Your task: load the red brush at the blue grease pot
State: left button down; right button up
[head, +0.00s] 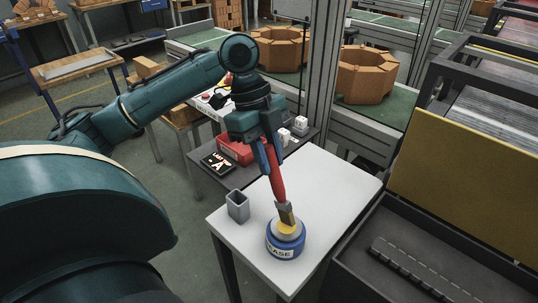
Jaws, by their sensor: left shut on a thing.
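My left gripper (268,150) is shut on the red brush (276,183), which points downward and is slightly tilted. The brush's bristle end (287,215) is at the open top of the blue grease pot (286,242), over the yellow grease. I cannot tell whether the bristles are touching or dipped into the grease. The pot stands on the white table (255,262) near its front edge, with part of a label reading "ASE". My right gripper is not in view.
A small grey open holder (237,206) stands on the white table left of the pot. Behind is a dark bench with a red box (236,151) and a black sign. A dark bin (400,250) and a yellow panel (470,165) lie to the right. The table's right rear is clear.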

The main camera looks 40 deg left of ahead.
pick_arm(q)
jog(key=shift+f, duration=0.1)
dwell(0.5)
jog(key=shift+f, duration=0.55)
dwell(0.4)
jog(key=shift+f, duration=0.2)
dwell(0.6)
